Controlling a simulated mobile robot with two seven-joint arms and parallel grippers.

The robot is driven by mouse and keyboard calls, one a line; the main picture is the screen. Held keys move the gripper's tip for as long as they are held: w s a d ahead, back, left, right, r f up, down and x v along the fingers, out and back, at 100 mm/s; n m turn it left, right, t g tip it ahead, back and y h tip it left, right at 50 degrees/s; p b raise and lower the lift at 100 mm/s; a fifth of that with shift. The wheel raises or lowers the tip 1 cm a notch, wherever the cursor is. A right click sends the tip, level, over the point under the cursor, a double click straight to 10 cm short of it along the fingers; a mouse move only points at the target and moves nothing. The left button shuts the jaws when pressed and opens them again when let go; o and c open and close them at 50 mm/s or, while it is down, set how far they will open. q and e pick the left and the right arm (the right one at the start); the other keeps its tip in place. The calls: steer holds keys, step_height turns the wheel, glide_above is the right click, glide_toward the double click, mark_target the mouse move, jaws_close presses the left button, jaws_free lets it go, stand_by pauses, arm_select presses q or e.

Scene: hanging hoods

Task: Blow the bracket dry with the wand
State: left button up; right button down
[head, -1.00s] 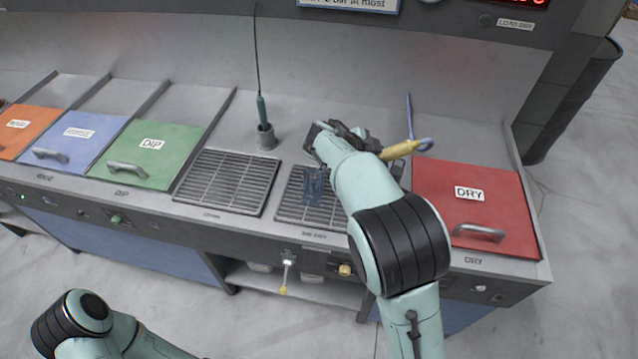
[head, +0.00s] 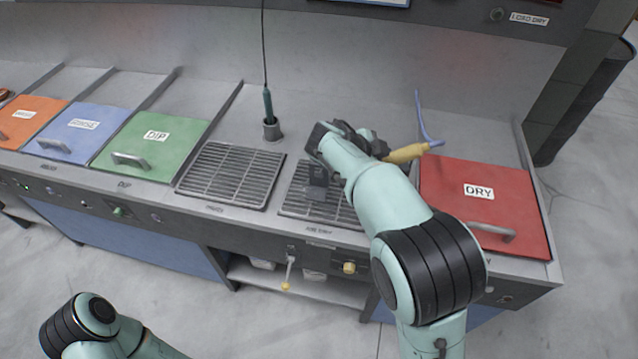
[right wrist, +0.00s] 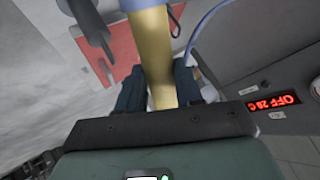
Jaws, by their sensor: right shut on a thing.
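My right gripper (right wrist: 158,88) is shut on the yellow wand (right wrist: 152,45), which shows between its two fingers in the right wrist view. In the head view the wand (head: 405,153) sticks out to the right of my right wrist, with a blue hose (head: 424,118) at its end. My right gripper is over the back of the right-hand grate; its fingertips are hidden there. A small dark piece with a pale, see-through lower part, apparently the bracket (head: 317,176), is at that grate, just left of my right forearm. My left gripper is out of view.
The right grate (head: 296,203) lies between the left grate (head: 228,176) and the red DRY lid (head: 485,205), which is shut. A corded green tool (head: 268,105) stands in a grey holder behind the grates. Green (head: 150,140), blue and orange lids are at left.

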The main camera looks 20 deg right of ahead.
steer(key=shift+w+r, duration=0.1)
steer(key=shift+r, duration=0.05)
steer(key=shift+r+p, duration=0.55)
steer(key=shift+r, duration=1.45)
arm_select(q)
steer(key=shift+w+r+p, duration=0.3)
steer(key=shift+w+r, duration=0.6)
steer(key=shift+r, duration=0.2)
arm_select(e)
steer(key=shift+r, duration=1.45)
